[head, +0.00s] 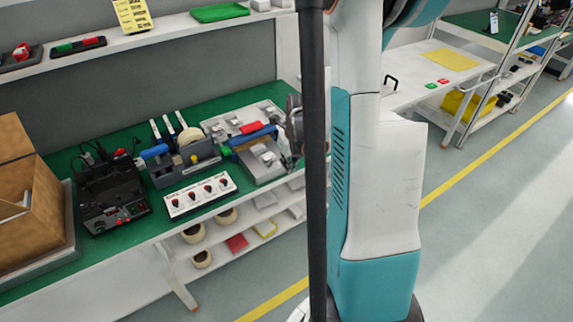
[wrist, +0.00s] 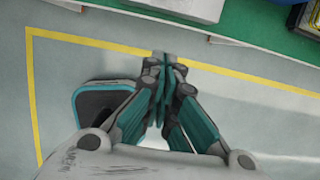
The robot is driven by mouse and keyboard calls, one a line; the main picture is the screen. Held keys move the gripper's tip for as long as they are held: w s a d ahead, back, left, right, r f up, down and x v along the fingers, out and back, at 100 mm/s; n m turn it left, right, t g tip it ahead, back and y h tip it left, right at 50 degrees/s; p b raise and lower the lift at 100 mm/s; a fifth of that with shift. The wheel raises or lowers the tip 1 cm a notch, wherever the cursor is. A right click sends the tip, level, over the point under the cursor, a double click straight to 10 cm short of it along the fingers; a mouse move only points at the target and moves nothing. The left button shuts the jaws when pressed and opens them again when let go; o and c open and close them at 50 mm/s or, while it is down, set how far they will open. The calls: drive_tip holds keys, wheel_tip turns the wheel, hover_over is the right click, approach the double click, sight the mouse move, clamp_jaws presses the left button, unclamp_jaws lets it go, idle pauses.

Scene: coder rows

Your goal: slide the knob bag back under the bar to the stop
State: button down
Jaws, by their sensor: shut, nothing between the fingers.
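My gripper (wrist: 165,68) is shut and empty in the wrist view, its fingers together above the grey floor. In the head view, part of it (head: 293,126) shows beside the dark post, near the bench's right end. I cannot clearly make out a knob bag, a bar over it or a stop. A white panel with several red knobs (head: 200,193) lies near the front of the green bench top. A blue bar-like thing (head: 252,136) and a red one (head: 253,127) lie farther right, by a grey metal block (head: 263,160). The post and my arm hide what is behind them.
A grey holder (head: 184,165) stands behind the knob panel. Tape rolls (head: 193,233) are on the lower shelf. Open floor (head: 480,240) lies to the right.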

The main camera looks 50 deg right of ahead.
sight(280, 168)
drive_tip(key=shift+w+d+f+b, duration=0.2)
drive_tip(key=shift+w+f+b, duration=0.4)
drive_tip(key=shift+w+f, duration=0.45)
drive_tip(key=shift+w+d+f+b, duration=0.25)
drive_tip(key=shift+w+f+b, duration=0.45)
drive_tip(key=shift+f, duration=0.5)
drive_tip(key=shift+w+d+f+b, duration=0.2)
drive_tip(key=shift+w+f+b, duration=0.3)
drive_tip(key=shift+w+f, duration=0.6)
drive_tip(key=shift+d, duration=0.1)
